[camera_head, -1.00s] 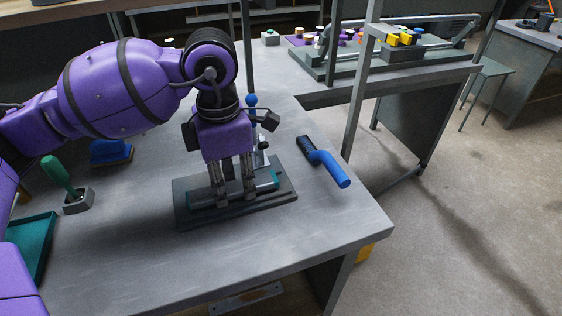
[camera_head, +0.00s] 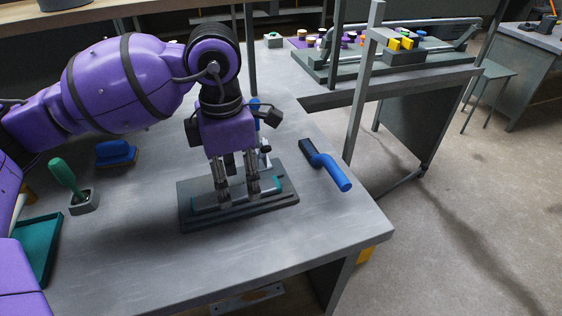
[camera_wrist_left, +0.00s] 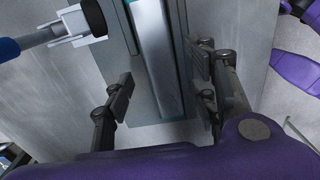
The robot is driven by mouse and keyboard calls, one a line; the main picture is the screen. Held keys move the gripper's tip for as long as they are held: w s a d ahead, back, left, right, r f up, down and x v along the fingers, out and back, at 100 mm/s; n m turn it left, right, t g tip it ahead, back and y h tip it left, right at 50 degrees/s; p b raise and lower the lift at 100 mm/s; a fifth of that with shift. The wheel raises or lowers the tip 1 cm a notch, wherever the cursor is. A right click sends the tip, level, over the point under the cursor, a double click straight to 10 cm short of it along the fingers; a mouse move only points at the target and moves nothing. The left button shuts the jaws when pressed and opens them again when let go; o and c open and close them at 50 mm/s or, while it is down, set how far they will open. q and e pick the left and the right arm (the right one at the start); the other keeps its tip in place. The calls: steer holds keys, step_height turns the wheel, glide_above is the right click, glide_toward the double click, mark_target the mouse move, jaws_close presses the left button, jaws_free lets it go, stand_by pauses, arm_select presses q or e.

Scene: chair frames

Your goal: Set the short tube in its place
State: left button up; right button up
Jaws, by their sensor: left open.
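The short tube, a pale grey metal bar (camera_wrist_left: 155,55), lies along a teal-edged holder on a dark grey base plate (camera_head: 188,221). It looks seated in the holder, but the fingers hide part of it in the head view. My left gripper (camera_head: 238,198) points down over the holder and is open, with its fingers on either side of the tube. In the left wrist view the fingers (camera_wrist_left: 160,92) stand apart, with a clear gap on the left side of the tube. My right gripper is not in view.
A green-handled tool (camera_head: 65,175), a blue block (camera_head: 116,153) and a teal tray (camera_head: 40,245) are left. The front of the table is clear.

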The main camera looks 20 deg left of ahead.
arm_select(q)
steer(key=shift+o, duration=0.5)
steer(key=shift+o, duration=1)
step_height(320, 180, up, 8)
steer(key=p, duration=0.5)
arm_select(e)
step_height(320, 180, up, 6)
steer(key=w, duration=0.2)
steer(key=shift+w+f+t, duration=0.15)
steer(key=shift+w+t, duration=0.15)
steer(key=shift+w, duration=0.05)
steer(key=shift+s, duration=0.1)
